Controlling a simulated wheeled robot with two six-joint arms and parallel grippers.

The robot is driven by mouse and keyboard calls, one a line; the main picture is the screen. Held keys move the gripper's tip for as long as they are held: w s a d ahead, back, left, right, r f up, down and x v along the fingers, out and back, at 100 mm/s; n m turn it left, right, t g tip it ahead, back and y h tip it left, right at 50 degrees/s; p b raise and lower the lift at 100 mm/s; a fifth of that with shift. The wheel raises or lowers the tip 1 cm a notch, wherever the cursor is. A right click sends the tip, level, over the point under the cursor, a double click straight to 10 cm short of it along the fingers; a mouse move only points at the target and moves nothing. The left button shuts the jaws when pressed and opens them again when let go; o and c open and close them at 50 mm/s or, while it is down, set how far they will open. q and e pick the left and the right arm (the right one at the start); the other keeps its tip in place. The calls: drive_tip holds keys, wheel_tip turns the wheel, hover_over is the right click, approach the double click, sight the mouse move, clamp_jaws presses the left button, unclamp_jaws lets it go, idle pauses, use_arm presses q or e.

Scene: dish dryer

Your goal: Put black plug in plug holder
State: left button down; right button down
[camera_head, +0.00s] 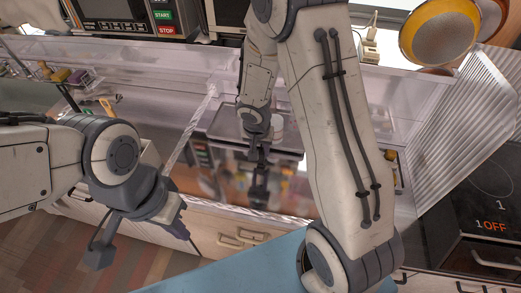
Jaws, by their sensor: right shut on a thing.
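My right gripper (258,155) reaches down over the dark, glossy tray surface in the middle of the clear dryer. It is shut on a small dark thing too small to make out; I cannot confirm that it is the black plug. A dark reflection shows below it. A small white box with a cord (369,47) stands at the back right; it may be the plug holder, but I cannot tell. My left gripper (142,246) hangs at the lower left with its fingers spread, empty, well away from the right gripper.
The clear dryer wall (150,62) runs along the back, and a ribbed clear panel (462,135) leans at the right. A yellow-rimmed round dish (438,33) is at the upper right. A black stovetop (490,190) lies at right. A small pale round thing (277,124) sits beside the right gripper.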

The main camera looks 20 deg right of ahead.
drive_tip(key=shift+f, duration=0.2)
drive_tip(key=c, duration=0.6)
unclamp_jaws()
